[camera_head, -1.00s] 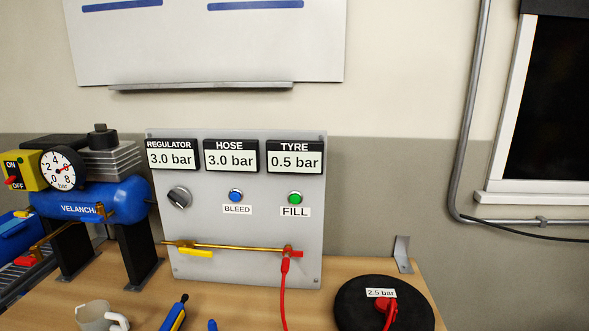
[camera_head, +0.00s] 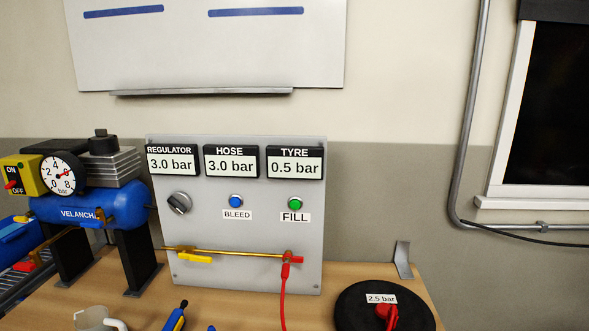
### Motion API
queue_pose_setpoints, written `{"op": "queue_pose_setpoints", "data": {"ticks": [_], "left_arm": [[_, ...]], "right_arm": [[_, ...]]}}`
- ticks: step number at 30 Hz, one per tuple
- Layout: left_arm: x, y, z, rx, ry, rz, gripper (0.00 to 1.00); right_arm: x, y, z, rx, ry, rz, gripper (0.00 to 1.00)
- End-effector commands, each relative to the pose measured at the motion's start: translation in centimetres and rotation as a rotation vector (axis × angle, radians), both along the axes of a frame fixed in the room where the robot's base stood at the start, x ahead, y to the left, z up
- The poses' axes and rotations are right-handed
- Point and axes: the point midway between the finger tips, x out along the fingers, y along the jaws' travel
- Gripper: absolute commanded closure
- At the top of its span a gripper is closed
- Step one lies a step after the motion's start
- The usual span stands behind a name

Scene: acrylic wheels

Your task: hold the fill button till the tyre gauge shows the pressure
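The green fill button (camera_head: 295,203) sits on the right of the grey panel (camera_head: 230,275), above its FILL label. Nothing touches it. The tyre gauge (camera_head: 295,164) above it reads 0.5 bar. The hose gauge (camera_head: 231,162) and the regulator gauge (camera_head: 172,162) both read 3.0 bar. The black tyre (camera_head: 355,315) lies flat on the bench at the lower right, with a 2.5 bar label (camera_head: 381,298) and a red fitting (camera_head: 391,317) on top. Neither of my grippers is in view.
A blue bleed button (camera_head: 236,201) and a black knob (camera_head: 179,203) are also on the panel. A red hose (camera_head: 283,300) hangs from the brass pipe (camera_head: 235,252). The blue compressor (camera_head: 125,203) stands left. A mug (camera_head: 92,319) is at the front edge of view.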

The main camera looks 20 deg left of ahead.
Motion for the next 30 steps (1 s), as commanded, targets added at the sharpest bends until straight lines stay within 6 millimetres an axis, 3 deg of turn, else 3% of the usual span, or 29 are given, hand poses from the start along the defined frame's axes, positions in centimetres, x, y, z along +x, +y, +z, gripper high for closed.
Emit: {"op": "queue_pose_setpoints", "data": {"ticks": [1,4,30], "left_arm": [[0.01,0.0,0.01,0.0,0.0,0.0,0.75],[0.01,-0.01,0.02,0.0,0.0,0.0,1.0],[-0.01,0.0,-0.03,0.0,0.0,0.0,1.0]], "right_arm": [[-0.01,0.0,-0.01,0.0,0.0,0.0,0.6],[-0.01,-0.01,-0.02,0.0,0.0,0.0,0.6],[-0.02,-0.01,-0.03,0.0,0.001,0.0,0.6]]}}
